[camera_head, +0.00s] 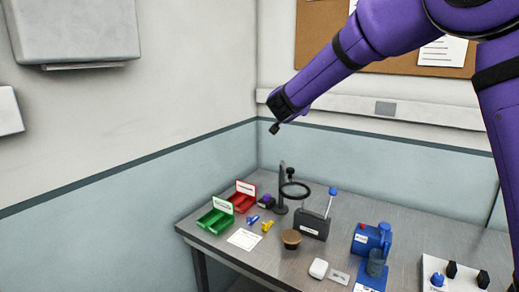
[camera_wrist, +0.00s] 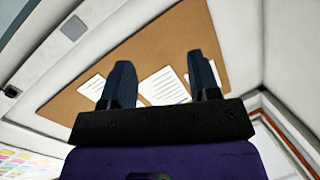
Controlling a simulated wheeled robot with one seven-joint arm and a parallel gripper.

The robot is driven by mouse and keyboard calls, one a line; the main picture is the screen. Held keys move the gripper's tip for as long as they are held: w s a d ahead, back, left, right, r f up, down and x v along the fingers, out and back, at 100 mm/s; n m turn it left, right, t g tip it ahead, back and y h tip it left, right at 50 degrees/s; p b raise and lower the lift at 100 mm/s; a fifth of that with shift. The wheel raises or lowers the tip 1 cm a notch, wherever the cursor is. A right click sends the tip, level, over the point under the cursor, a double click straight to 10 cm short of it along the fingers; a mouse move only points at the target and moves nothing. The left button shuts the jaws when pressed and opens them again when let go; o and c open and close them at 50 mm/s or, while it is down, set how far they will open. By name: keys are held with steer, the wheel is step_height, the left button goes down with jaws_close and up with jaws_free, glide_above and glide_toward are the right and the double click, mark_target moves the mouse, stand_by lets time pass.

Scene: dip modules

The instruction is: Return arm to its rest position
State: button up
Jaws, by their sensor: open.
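My purple arm (camera_head: 345,60) is raised high above the table in the head view, its links coming in from the upper right. Its far end (camera_head: 280,113) is above and behind the table, near the wall corner, touching nothing. In the wrist view my gripper (camera_wrist: 158,85) shows its two dark fingers set well apart, with nothing between them. Behind the fingers is the corkboard with white papers (camera_wrist: 165,85).
The metal table (camera_head: 215,258) below carries a green bin (camera_head: 215,221), a red bin (camera_head: 243,197), a ring stand (camera_head: 282,190), a brown-topped cup (camera_head: 291,240), a blue device (camera_head: 368,240) and a switch panel (camera_head: 455,275). A corkboard (camera_head: 315,35) hangs behind the arm. The air around the arm's end looks clear.

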steer(key=s+d+r+n+g+y, duration=0.1)
steer(key=s+d+r+n+y, duration=0.25)
steer(key=s, duration=0.55)
steer(key=s+d+r+n+g+y, duration=0.1)
steer(key=s+d+r+n+y, duration=0.2)
steer(key=s+y, duration=0.35)
steer(key=s+d+f+g+h, duration=0.1)
steer(key=s+d+f+g, duration=0.2)
steer(key=s, duration=0.8)
steer(key=s+d+f+n+g+h, duration=0.1)
steer(key=s+d+f, duration=0.4)
steer(key=s, duration=0.6)
steer(key=s+d+f+g+h, duration=0.2)
steer(key=s+d+f+g, duration=0.2)
steer(key=s, duration=0.8)
steer(key=shift+f+g, duration=0.4)
steer(key=shift+g, duration=0.1)
steer(key=shift+o, duration=0.2)
steer(key=shift+w, duration=0.1)
